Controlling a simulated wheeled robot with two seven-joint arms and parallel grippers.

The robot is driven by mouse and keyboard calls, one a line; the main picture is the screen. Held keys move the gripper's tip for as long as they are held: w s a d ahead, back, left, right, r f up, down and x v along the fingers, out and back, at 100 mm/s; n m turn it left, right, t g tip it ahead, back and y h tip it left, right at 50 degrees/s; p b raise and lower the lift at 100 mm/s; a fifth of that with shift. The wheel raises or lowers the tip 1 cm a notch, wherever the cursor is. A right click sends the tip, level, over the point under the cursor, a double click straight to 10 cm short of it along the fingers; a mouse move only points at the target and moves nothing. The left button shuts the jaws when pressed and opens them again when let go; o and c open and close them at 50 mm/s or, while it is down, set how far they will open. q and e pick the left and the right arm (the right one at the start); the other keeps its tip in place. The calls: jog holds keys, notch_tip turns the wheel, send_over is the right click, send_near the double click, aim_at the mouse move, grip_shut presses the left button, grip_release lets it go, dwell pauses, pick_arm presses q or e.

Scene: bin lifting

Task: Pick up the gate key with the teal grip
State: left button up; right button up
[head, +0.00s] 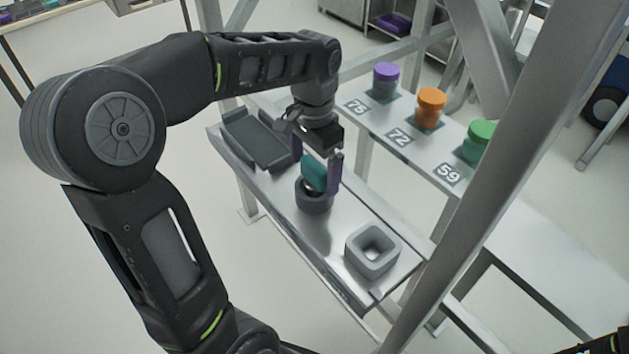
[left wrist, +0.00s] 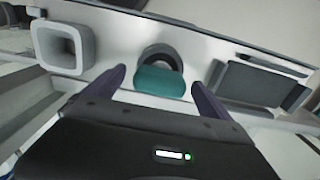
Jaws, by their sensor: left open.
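The gate key's teal grip (head: 313,174) stands up from a dark round holder (head: 313,200) on the metal shelf. My left gripper (head: 316,168) is above it, pointing down, with its purple fingers on either side of the grip. In the left wrist view the teal grip (left wrist: 160,82) lies between the spread fingertips of the left gripper (left wrist: 167,68), with a gap visible on both sides. The round holder (left wrist: 158,50) is just behind it there. The key's lower part is hidden in the holder. My right gripper is not in view.
A grey square hollow block (head: 372,250) and a dark shallow tray (head: 257,138) share the shelf (head: 340,222). Purple (head: 386,72), orange (head: 431,99) and green (head: 482,132) capped cylinders stand on a numbered ledge behind. A metal post (head: 510,170) rises at the right.

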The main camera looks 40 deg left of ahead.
pick_arm(q)
jog(key=shift+c, duration=0.3)
grip_shut()
dwell(0.9)
